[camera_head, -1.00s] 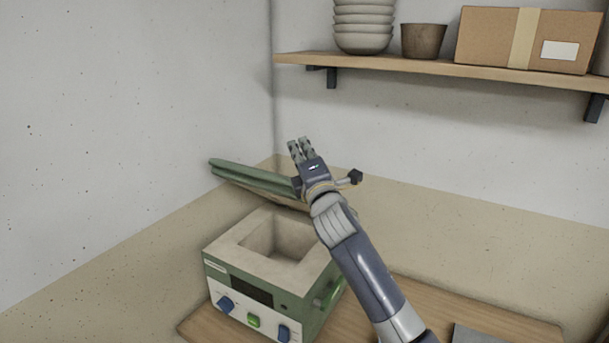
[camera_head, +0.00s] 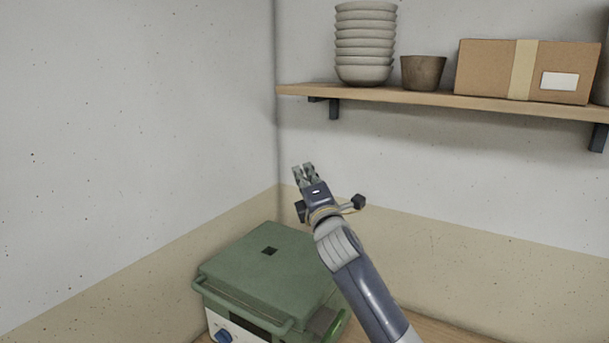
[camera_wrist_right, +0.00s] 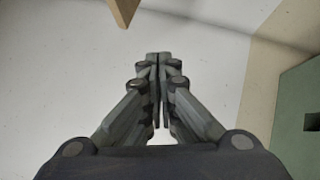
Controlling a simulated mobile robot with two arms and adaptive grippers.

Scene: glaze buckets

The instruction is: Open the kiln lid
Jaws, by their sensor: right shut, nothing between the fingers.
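The green kiln lid (camera_head: 250,275) lies down over the kiln, and its top shows a small dark square. A green bar handle (camera_head: 240,312) runs along its front edge. The kiln body (camera_head: 218,322) shows only partly at the bottom of the head view, and its chamber is hidden. My right gripper (camera_head: 304,170) is shut and empty, above and behind the lid's back right corner. Its closed fingers (camera_wrist_right: 158,60) also show in the right wrist view, with the green lid (camera_wrist_right: 300,125) at the right edge, apart from them. My left gripper is not in view.
A wall shelf (camera_head: 430,98) holds stacked bowls (camera_head: 365,45), a brown pot (camera_head: 423,72) and a cardboard box (camera_head: 490,68). Walls stand close at the left and behind. A wooden table (camera_head: 450,332) shows at the bottom.

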